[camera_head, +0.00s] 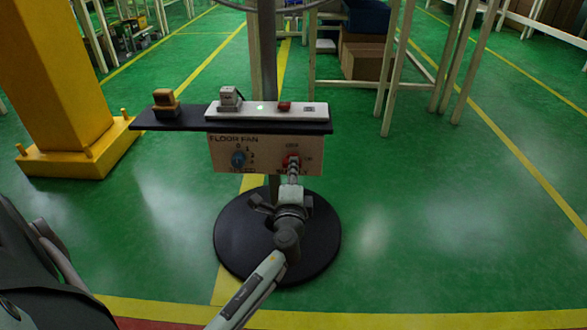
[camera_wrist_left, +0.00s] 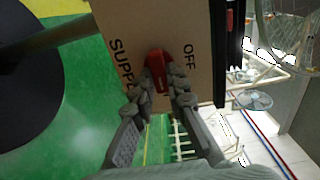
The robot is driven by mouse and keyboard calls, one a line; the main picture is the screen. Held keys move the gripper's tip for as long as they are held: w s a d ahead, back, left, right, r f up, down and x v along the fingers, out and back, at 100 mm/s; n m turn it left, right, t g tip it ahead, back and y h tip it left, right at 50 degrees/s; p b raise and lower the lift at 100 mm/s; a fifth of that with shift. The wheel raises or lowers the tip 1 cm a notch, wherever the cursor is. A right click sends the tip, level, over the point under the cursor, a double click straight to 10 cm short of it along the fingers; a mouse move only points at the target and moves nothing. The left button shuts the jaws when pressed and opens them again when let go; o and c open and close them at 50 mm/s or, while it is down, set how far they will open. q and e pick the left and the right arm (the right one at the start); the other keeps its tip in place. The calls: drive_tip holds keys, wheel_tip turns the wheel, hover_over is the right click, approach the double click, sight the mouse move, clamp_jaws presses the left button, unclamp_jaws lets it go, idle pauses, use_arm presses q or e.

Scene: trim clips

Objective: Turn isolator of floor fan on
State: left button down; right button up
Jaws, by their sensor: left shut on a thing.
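The floor fan's control panel (camera_head: 262,153) is a beige box with "FLOOR FAN" lettering, under a dark shelf on the fan's pole. The isolator (camera_head: 290,161) is a red knob at the panel's right side, partly hidden by my gripper. In the left wrist view the red isolator knob (camera_wrist_left: 158,66) lies between the fingertips, with "OFF" and part of "SUPPLY" lettering beside it. My left gripper (camera_head: 293,175) is shut on the knob. A blue dial (camera_head: 238,159) with markings sits on the panel's left. My right gripper is not in view.
The dark shelf (camera_head: 180,124) carries a small yellow-brown object (camera_head: 165,102) and a white strip (camera_head: 262,110). The round black fan base (camera_head: 235,235) stands on the green floor. A yellow pillar (camera_head: 55,75) stands at left. Floor to the right is clear.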

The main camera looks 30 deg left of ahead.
use_arm(q)
drive_tip(key=c, duration=1.5)
unclamp_jaws()
drive_tip(key=shift+c, duration=0.2)
drive_tip(key=v, duration=1.2)
drive_tip(key=shift+s, duration=0.1)
